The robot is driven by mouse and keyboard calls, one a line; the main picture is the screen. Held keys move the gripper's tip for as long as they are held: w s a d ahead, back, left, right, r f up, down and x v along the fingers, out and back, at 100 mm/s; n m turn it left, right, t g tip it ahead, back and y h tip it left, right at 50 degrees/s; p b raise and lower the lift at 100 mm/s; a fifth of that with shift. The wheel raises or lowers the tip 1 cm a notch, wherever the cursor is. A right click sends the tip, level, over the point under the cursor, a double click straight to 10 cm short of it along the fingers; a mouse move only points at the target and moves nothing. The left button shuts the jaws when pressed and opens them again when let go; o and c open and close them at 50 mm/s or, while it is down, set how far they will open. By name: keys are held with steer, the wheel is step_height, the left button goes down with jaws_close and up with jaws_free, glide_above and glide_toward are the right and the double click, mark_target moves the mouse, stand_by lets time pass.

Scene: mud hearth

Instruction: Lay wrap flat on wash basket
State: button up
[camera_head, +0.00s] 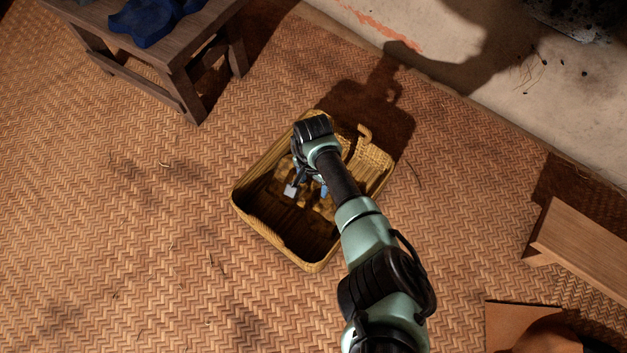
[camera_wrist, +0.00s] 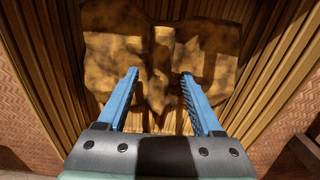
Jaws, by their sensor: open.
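The wash basket (camera_head: 262,233) is a woven yellow-brown basket standing on the floor in the middle of the head view. Its slatted inner wall (camera_wrist: 290,48) fills both sides of the wrist view. A mottled brown and yellow cloth (camera_wrist: 112,50), which looks like the wrap, lies in the basket, uneven and with a fold near its middle. In the head view, it shows as yellowish patches beneath my gripper (camera_head: 307,190), partly hidden by my arm. In the wrist view, my gripper (camera_wrist: 160,76) is open over the cloth, its blue fingers apart. Whether they touch it I cannot tell.
A wooden bench (camera_head: 180,62) with a crumpled blue cloth (camera_head: 150,18) stands at upper left. A pale wall (camera_head: 480,60) runs along the top right. A wooden bench (camera_head: 580,245) stands at right. The woven floor (camera_head: 110,230) left of the basket is clear.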

step_height(320, 180, up, 13)
steer(key=p, duration=1.1)
